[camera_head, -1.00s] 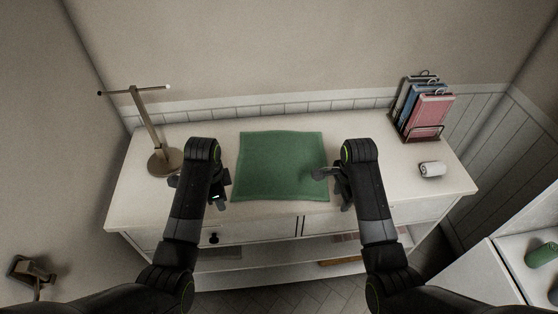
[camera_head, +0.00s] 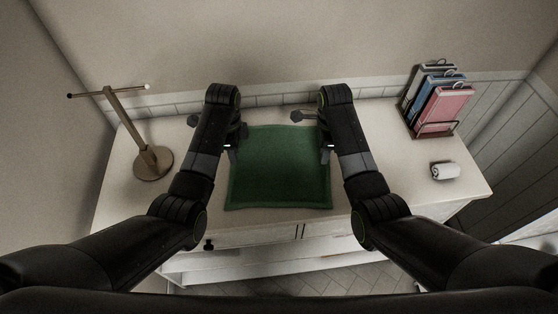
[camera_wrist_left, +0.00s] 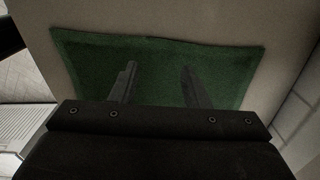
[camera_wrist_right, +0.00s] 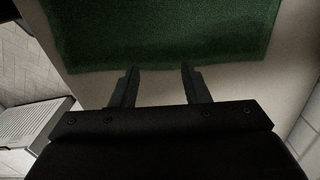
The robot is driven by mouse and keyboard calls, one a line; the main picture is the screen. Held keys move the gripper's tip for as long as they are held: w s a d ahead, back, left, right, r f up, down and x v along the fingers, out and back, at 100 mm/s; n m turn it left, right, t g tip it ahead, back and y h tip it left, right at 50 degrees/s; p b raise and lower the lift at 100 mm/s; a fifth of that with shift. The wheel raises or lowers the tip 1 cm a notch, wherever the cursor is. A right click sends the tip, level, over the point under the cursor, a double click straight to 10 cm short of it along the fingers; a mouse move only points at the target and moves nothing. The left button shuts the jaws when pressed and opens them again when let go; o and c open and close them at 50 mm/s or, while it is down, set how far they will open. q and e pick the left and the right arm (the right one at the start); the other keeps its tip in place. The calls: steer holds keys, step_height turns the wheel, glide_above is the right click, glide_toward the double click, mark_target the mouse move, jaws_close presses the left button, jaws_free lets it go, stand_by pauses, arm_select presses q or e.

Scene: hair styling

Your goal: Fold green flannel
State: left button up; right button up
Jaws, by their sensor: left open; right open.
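The green flannel (camera_head: 280,175) lies flat and unfolded on the white tabletop, roughly square. My left gripper (camera_head: 234,143) is over its far left corner area, open and empty. In the left wrist view, the parted fingers (camera_wrist_left: 158,70) overlap the flannel (camera_wrist_left: 155,52). My right gripper (camera_head: 323,145) is at the far right side, also open and empty. In the right wrist view, its fingertips (camera_wrist_right: 158,68) come up to the edge of the flannel (camera_wrist_right: 165,35). I cannot tell whether either gripper touches the cloth.
A brown T-shaped stand (camera_head: 150,160) is on the left of the white table (camera_head: 400,180). A wire rack with pink and blue books (camera_head: 440,105) stands at the back right, with a small white roll (camera_head: 443,171) in front. The tabletop between flannel and rack is clear.

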arm_select(q)
steer(key=f, duration=0.4)
steer(key=shift+w+f, duration=0.2)
arm_select(e)
steer(key=f, duration=0.4)
steer(key=shift+w+f, duration=0.2)
arm_select(q)
steer(key=shift+f, duration=0.15)
arm_select(e)
steer(key=shift+f, duration=0.15)
arm_select(q)
steer(key=shift+s, duration=0.1)
arm_select(e)
steer(key=shift+s, duration=0.1)
arm_select(q)
steer(key=shift+f, duration=0.1)
arm_select(e)
steer(key=shift+f, duration=0.1)
arm_select(q)
steer(key=shift+f, duration=0.1)
steer(key=shift+c, duration=0.2)
arm_select(e)
steer(key=shift+c, duration=0.2)
